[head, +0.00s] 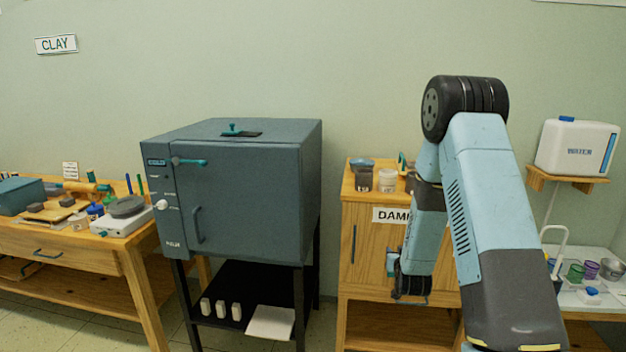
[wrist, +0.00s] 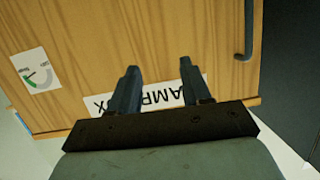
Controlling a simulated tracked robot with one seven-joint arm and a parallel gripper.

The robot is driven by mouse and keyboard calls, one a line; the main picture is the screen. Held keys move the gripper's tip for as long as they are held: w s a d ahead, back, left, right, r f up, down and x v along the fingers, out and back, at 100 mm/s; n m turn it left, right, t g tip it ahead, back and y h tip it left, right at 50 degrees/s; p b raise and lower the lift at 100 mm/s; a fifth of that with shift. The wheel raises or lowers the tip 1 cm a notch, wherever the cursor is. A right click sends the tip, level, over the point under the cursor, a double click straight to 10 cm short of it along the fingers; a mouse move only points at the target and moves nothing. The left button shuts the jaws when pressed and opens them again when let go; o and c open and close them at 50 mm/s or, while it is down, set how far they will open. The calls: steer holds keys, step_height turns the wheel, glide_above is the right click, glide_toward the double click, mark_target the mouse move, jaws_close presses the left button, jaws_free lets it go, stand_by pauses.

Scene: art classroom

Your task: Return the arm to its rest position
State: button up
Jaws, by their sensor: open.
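My arm, light blue and dark grey, rises at the right of the head view and bends down in front of the wooden damp box cabinet (head: 372,246). My gripper (head: 411,298) hangs low before the cabinet door. In the wrist view my gripper (wrist: 160,75) shows two dark fingers standing apart with nothing between them. Behind them are the cabinet's wooden front (wrist: 150,40) and its upside-down label (wrist: 152,98), partly hidden by the fingers. I cannot tell the exact gap to the door.
A grey kiln (head: 245,195) on a black stand is left of the cabinet. A clay table (head: 60,240) with tools stands further left. Jars (head: 387,180) sit on the cabinet top. A water container (head: 577,148) is on a shelf at right, above cups (head: 590,270).

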steer(key=s+a+r+g, duration=0.1)
steer(key=s+r, duration=0.3)
steer(key=r, duration=0.3)
steer(key=s+a+r+g+y, duration=0.15)
steer(key=s+r, duration=0.25)
steer(key=r, duration=0.4)
steer(key=s+r+g, duration=0.2)
steer(key=s+r, duration=0.2)
steer(key=r, duration=0.3)
steer(key=s+r+g, duration=0.2)
steer(key=s+r, duration=0.2)
steer(key=s, duration=1)
steer(key=s+a+r+n+g, duration=0.1)
steer(key=s+r, duration=0.4)
steer(key=s, duration=1)
steer(key=shift+s+a+r+n+g, duration=0.2)
steer(key=shift+a+n+g, duration=0.1)
steer(key=shift+g, duration=0.45)
